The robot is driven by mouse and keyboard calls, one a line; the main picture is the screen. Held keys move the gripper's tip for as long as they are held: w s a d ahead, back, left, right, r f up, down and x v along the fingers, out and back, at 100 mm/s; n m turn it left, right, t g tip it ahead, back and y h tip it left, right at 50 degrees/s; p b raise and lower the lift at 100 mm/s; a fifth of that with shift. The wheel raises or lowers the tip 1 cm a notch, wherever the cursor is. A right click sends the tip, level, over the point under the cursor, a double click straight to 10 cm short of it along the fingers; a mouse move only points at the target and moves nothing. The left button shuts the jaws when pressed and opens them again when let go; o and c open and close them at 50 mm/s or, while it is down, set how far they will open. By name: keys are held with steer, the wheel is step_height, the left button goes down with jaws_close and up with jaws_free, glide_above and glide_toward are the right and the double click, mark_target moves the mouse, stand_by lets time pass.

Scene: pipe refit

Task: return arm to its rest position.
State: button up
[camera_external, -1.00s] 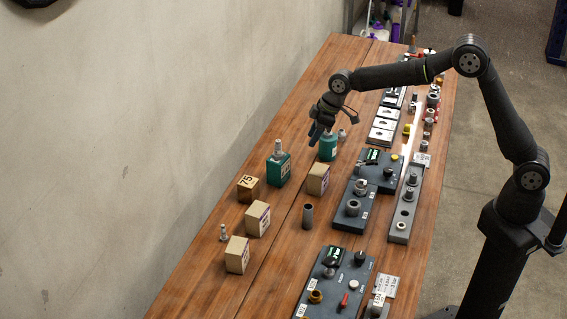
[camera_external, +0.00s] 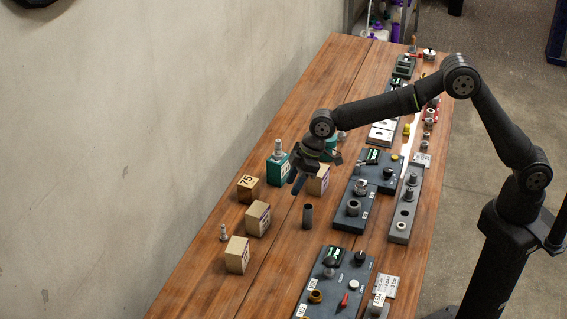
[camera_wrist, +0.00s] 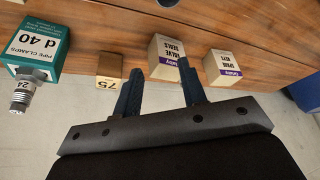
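My gripper (camera_external: 297,184) hangs over the wooden table (camera_external: 263,272), its fingers pointing down in the external view. It is near a cardboard box (camera_external: 318,180) that it partly covers, and a dark upright pipe piece (camera_external: 308,216) stands below and to the right. In the wrist view my gripper (camera_wrist: 158,85) shows two dark fingers set apart with nothing between them. Beyond the fingertips are a valve seals box (camera_wrist: 166,58), another small box (camera_wrist: 221,68), a block marked 75 (camera_wrist: 108,82) and a green pipe clamps box (camera_wrist: 38,48).
A metal fitting stands on the green box (camera_external: 279,170). Dark fixture plates (camera_external: 352,210) and a grey rail (camera_external: 406,205) line the table's right side. A control plate (camera_external: 335,285) lies at the front. The wall (camera_external: 100,150) is to the left.

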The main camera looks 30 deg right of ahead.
steer(key=s+a+f+n, duration=0.1)
steer(key=s+a+f, duration=0.1)
steer(key=s+a, duration=0.3)
steer(key=s, duration=0.4)
steer(key=shift+a+n, duration=0.2)
steer(key=shift+n, duration=0.1)
steer(key=shift+o, duration=0.2)
steer(key=o, duration=1.3)
steer(key=s+d+f+n+t+h, duration=0.3)
steer(key=s+d+n+t, duration=0.3)
steer(key=d+n, duration=0.55)
steer(key=s+d+r+n+t+y, duration=0.25)
steer(key=s+n, duration=0.25)
steer(key=n, duration=0.3)
steer(key=s+d+r+n+t+y, duration=0.1)
steer(key=s+r+n+y, duration=0.25)
steer(key=n, duration=0.35)
steer(key=shift+y, duration=0.4)
steer(key=x, duration=0.9)
steer(key=shift+f, duration=0.45)
